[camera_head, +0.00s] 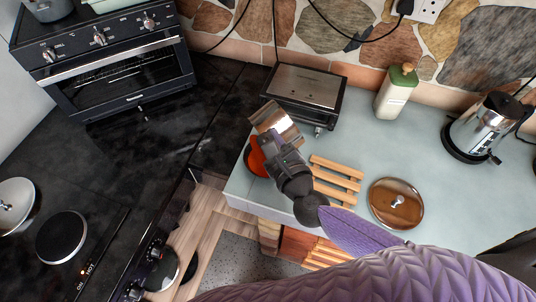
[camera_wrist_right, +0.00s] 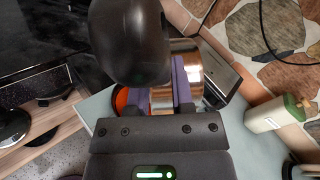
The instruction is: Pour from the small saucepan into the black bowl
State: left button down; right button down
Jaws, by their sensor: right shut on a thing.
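The small saucepan (camera_head: 277,124), shiny with a copper tint, is held in the air at the front left corner of the pale counter, and it looks tilted. My right gripper (camera_head: 283,152) is shut on its handle. In the right wrist view the saucepan's shiny wall (camera_wrist_right: 188,72) shows beyond my fingers, and a large dark rounded shape, likely the handle, covers the upper middle. An orange-red round thing (camera_head: 256,158) sits on the counter just below the saucepan, partly hidden by it and my gripper. I cannot tell whether it is the black bowl's inside. My left gripper is out of view.
A toaster oven (camera_head: 306,90) stands close behind the saucepan. A bottle (camera_head: 396,92) and a kettle (camera_head: 482,128) stand farther right. The dark counter at left is largely clear.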

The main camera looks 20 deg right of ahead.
jog(key=shift+s+a+f+n, duration=0.2)
jog(key=shift+a+n, duration=0.1)
jog(key=shift+a, duration=0.3)
jog(key=shift+s+a+f+n+t+b, duration=0.2)
jog(key=shift+a+f+n+b, duration=0.2)
jog(key=shift+a, duration=0.25)
jog(key=shift+s+a+f+n+t+b, duration=0.1)
jog(key=shift+s+a+f+n+b, duration=0.25)
jog(key=shift+a, duration=0.3)
jog(key=shift+s+a+f+n+b, duration=0.1)
jog(key=shift+a+f+n+b, duration=0.25)
jog(key=shift+a+n+b, duration=0.2)
jog(key=shift+s+a+f+n+b, duration=0.1)
jog(key=shift+a+f+n+b, duration=0.25)
jog(key=shift+a, duration=0.25)
jog(key=shift+s+a+f+n+t+b, duration=0.15)
jog(key=shift+s+a+f+n+b, duration=0.1)
jog(key=shift+a+f+n+b, duration=0.4)
jog(key=shift+s+a+f+n+t+b, duration=0.2)
jog(key=shift+a+f+n+b, duration=0.2)
jog(key=shift+a+f+b, duration=0.45)
dwell(0.6)
jog(key=shift+d+r, duration=0.15)
jog(key=shift+d, duration=0.05)
dwell(0.6)
